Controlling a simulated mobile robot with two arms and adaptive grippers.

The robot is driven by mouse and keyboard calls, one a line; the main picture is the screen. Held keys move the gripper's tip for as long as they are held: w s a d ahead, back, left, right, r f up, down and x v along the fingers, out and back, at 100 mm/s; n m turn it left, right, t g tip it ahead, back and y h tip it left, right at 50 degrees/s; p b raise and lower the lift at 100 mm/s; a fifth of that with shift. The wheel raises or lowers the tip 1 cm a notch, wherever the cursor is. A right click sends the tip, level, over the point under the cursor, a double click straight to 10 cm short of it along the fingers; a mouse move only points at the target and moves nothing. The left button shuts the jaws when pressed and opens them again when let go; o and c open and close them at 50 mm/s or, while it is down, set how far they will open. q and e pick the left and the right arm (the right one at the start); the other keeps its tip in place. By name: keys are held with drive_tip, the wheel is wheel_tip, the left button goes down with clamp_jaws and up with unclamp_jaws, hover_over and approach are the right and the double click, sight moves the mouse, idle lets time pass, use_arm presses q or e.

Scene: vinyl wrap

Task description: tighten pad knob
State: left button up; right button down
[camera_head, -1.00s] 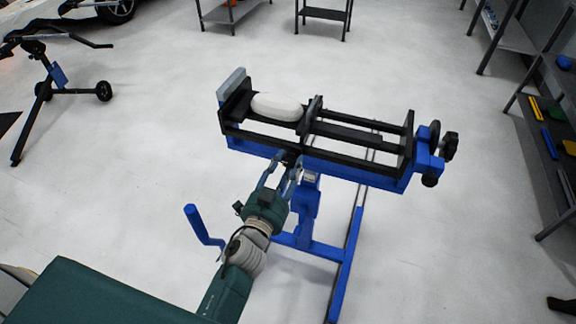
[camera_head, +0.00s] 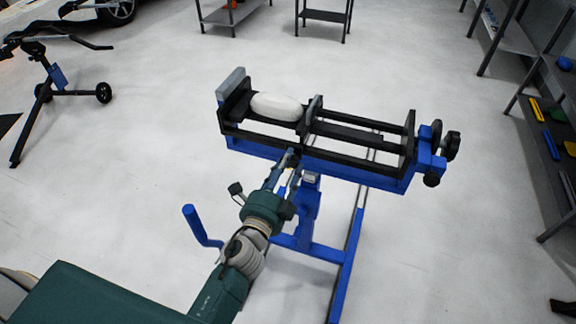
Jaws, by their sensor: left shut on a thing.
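The blue and black clamping stand (camera_head: 345,172) is in the middle of the view. A white, rounded pad-like piece (camera_head: 276,107) lies in its left part, against an upright plate (camera_head: 311,112). My left gripper (camera_head: 290,163) reaches up from below to the stand's near side. It is shut on a small dark knob under the front rail, below the white piece. The fingers largely hide this knob. A larger black knob (camera_head: 453,146) sits at the stand's right end. My right gripper is not in view.
The stand's blue crank handle (camera_head: 200,226) rises left of its base, close to my left arm. Another wheeled stand (camera_head: 52,75) is at the far left. A shelf with tools (camera_head: 548,125) lines the right side. The floor between is clear.

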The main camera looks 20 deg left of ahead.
use_arm(q)
drive_tip(key=m, duration=0.4)
drive_tip(key=shift+a+r, duration=0.2)
drive_tip(key=shift+a, duration=0.05)
drive_tip(key=shift+w+r+m, duration=0.1)
drive_tip(key=shift+r+m, duration=0.05)
drive_tip(key=shift+m, duration=1.45)
drive_tip(key=shift+r, duration=0.1)
drive_tip(key=o, duration=1.2)
drive_tip(key=shift+f, duration=0.2)
drive_tip(key=s, duration=1.2)
drive_tip(key=shift+a, duration=0.2)
